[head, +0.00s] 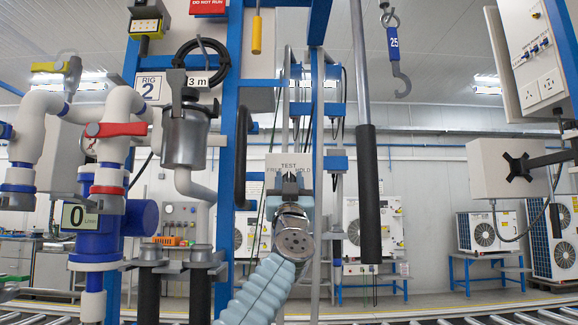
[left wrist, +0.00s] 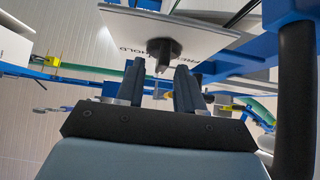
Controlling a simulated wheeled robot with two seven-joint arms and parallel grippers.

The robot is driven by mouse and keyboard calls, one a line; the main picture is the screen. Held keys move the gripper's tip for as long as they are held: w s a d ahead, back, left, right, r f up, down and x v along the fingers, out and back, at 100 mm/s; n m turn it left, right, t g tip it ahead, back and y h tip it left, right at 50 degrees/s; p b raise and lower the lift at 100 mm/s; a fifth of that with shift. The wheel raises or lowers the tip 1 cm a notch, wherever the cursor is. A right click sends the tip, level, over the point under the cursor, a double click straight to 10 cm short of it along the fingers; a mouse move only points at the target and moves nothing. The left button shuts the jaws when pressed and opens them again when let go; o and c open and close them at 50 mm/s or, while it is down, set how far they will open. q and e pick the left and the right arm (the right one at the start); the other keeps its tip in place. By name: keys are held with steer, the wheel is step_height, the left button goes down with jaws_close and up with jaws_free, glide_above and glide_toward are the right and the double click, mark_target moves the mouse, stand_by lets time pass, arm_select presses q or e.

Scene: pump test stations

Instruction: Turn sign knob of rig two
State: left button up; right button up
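The knob is mostly hidden in the head view. I cannot tell whether a finger touches it. My right gripper is not in view.
White pipes with a red-handled valve (head: 115,130) and a blue meter (head: 90,240) stand left. A black padded bar (head: 368,195) hangs close right. A grey box (head: 515,168) is farther right.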

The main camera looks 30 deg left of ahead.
arm_select(q)
steer(key=shift+w+a+r, duration=0.2)
steer(key=shift+w+r, duration=0.1)
